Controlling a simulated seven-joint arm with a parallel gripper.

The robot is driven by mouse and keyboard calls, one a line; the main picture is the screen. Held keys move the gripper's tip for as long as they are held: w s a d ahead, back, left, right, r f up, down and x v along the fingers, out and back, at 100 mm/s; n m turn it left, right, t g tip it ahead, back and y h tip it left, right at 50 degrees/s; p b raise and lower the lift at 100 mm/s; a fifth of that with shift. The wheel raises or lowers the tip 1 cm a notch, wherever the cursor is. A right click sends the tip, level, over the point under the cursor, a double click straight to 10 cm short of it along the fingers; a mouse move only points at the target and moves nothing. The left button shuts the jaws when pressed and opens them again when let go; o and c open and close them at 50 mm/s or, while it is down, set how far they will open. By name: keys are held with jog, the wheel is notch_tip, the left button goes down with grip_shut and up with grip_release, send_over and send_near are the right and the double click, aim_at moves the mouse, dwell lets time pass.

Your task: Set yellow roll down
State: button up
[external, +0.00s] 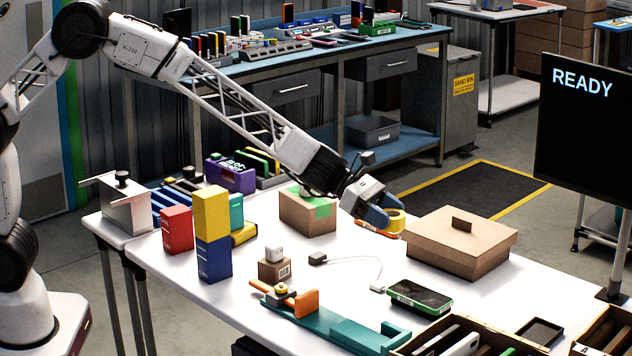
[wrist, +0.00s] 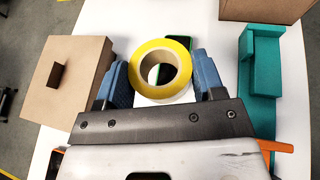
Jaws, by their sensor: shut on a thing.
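The yellow roll (external: 396,217) is a ring of yellow tape with a tan core. My gripper (external: 384,219) has its blue fingers on either side of the roll, just left of the lidded brown box (external: 461,243). In the wrist view, the roll (wrist: 140,62) sits between the two blue fingertips of my gripper (wrist: 160,82), with its hole facing the camera. The roll appears held above the white table (external: 345,300); I cannot tell the exact gap beneath it.
A brown carton with green tape (external: 308,212) stands left of my gripper. A black-and-green device (external: 421,296), a cable (external: 362,262) and a teal fixture (external: 340,333) lie nearer the front. Stacked yellow and blue boxes (external: 212,235) stand farther left. Bare table lies between these things.

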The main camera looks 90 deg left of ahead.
jog(key=w+d+f+m+g+h, duration=0.1)
jog(key=d+f+m+g+h, duration=0.15)
jog(key=d, duration=0.95)
jog(key=shift+t, duration=0.25)
jog(key=shift+w+f, duration=0.1)
jog(key=shift+f, duration=2.35)
jog(key=shift+f, duration=3.15)
jog(key=shift+f, duration=1.85)
jog(key=shift+f, duration=0.2)
jog(key=o, duration=0.7)
